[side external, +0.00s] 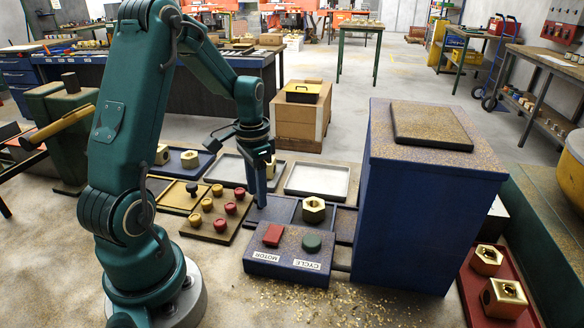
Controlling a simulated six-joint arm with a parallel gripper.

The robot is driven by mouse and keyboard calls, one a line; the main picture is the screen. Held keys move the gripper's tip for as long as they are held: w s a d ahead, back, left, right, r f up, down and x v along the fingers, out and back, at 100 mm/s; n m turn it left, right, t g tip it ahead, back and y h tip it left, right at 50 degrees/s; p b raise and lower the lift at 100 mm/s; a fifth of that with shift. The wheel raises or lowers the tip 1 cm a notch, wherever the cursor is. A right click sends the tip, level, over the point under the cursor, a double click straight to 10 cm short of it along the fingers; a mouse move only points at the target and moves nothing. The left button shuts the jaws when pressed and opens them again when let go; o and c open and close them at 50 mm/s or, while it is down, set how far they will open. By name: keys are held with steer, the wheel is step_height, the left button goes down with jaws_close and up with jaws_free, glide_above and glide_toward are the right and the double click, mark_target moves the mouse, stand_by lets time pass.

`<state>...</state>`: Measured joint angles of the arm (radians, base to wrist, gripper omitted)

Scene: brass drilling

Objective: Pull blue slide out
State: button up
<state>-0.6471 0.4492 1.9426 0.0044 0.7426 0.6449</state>
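A low dark-blue slide (284,211) lies on the floor beside a tall blue cabinet (415,210), behind the control box. A brass hex nut (313,212) sits on or at its right part. My gripper (262,203) points down at the left end of the slide, its tips at or just above it. I cannot tell whether they touch. The fingers look like one narrow shape from this side, so their opening does not show. No part is visible in them. The front of the slide is partly hidden by the control box.
A blue control box (289,250) with red and green buttons, labelled MOTOR and CYCLE, stands in front. A board of red and yellow knobs (219,212) lies left. An empty grey-white tray (317,181) lies behind. Brass chips litter the floor. A red tray (475,292) holds brass nuts at right.

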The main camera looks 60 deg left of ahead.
steer(key=shift+o, duration=0.9)
steer(key=shift+r, duration=2.55)
steer(key=shift+d, duration=0.1)
steer(key=d+r+m+t+y, duration=0.1)
steer(key=d+r+m+t, duration=0.2)
steer(key=d+r, duration=0.55)
steer(key=s+d+n+t+h, duration=0.1)
steer(key=s+d+n+t, duration=0.1)
steer(key=s+d, duration=0.6)
steer(key=shift+d+f+n+t, duration=0.25)
steer(key=shift+f+n+t, duration=0.05)
steer(key=shift+f+n, duration=0.2)
